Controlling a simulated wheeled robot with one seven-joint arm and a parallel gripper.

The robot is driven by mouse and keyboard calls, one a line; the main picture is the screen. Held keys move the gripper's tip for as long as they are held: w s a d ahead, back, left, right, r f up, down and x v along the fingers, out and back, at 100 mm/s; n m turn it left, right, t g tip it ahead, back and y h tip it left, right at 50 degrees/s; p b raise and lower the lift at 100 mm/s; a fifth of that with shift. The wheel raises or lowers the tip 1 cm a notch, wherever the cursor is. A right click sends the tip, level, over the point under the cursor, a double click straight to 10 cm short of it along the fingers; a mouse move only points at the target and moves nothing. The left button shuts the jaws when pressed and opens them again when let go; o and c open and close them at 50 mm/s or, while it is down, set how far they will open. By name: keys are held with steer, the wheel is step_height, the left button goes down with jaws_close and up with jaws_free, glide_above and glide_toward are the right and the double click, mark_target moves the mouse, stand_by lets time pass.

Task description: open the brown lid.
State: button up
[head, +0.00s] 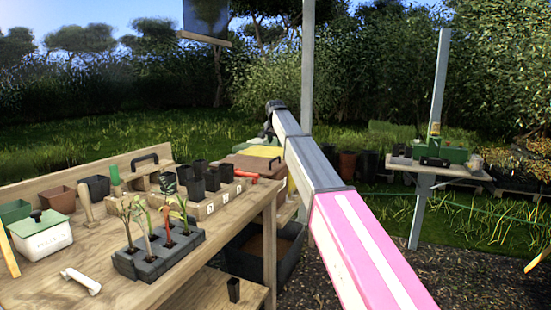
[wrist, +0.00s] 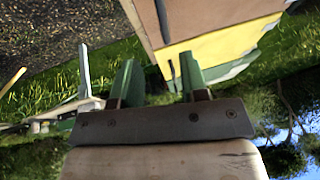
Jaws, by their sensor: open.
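The brown lid (head: 248,167) lies flat, as far as I can see, on a box behind the right end of the workbench, partly hidden by my arm. A brown panel, likely the same lid (wrist: 200,22), shows at the top of the wrist view, beside a yellow surface (wrist: 225,52). My gripper (wrist: 160,82) is open, its two green fingers apart. A thin dark bar shows near the right finger; I cannot tell whether it is a handle. In the head view the end of my arm is above and beyond the lid, and the fingertips are not clear.
The workbench (head: 110,285) holds a seedling tray (head: 160,255), a white pot with a green lid (head: 42,235), and several black pots. A dark bin (head: 265,262) stands below it. A grey post (head: 307,60) rises behind my arm. A small table stands right.

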steer(key=x, duration=1)
steer(key=shift+w+a+f, duration=0.15)
steer(key=shift+w+a, duration=0.05)
jaws_close()
